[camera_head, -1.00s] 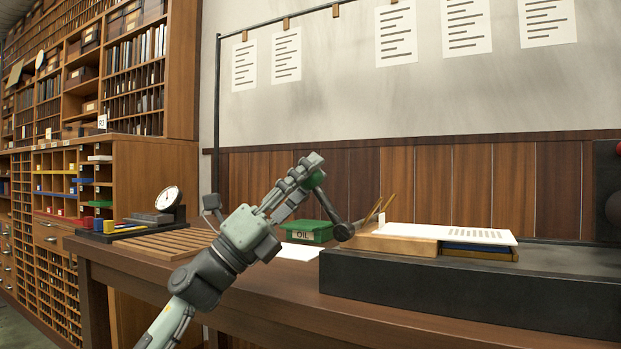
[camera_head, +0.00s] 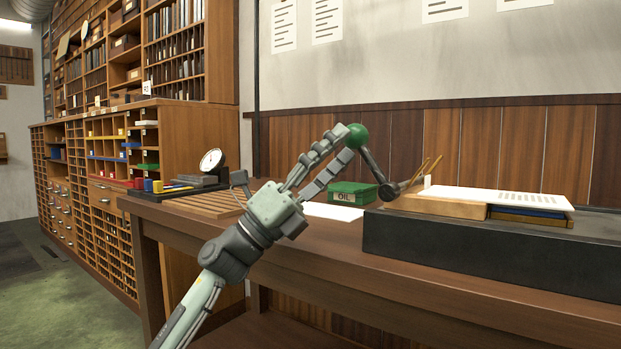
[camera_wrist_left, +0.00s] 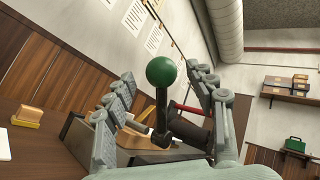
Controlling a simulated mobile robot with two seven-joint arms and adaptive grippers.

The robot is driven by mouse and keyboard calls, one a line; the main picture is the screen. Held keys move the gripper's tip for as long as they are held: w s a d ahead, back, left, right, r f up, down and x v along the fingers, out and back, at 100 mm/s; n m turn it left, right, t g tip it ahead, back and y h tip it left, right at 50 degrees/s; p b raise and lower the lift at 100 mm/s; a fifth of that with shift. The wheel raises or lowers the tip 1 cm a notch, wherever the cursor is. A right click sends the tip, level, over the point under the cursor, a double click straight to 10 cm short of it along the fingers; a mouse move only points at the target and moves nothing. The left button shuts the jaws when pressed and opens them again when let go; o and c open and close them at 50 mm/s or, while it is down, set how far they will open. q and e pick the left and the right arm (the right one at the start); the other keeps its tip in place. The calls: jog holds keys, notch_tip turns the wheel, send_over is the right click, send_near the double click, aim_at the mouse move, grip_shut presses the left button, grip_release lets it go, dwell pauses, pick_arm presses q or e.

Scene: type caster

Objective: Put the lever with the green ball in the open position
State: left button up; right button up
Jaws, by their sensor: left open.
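The lever's green ball (camera_head: 356,135) tops a dark shaft (camera_head: 372,164) that leans up and left from a pivot by the black machine base (camera_head: 480,257). My left gripper (camera_head: 350,142) is at the ball, its fingers to the ball's left in the head view. In the left wrist view the green ball (camera_wrist_left: 161,71) and shaft (camera_wrist_left: 161,110) stand between the two spread fingers of my left gripper (camera_wrist_left: 160,85), with gaps on both sides. The gripper is open. My right gripper is in neither view.
A wooden block with a printed sheet (camera_head: 505,201) lies on the machine base. A dial gauge (camera_head: 211,161) and coloured blocks stand at the bench's left end.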

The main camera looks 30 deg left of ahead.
pick_arm(q)
jog(key=v, duration=0.8)
jog(key=shift+s+a+f, duration=0.1)
jog(key=shift+a, duration=0.05)
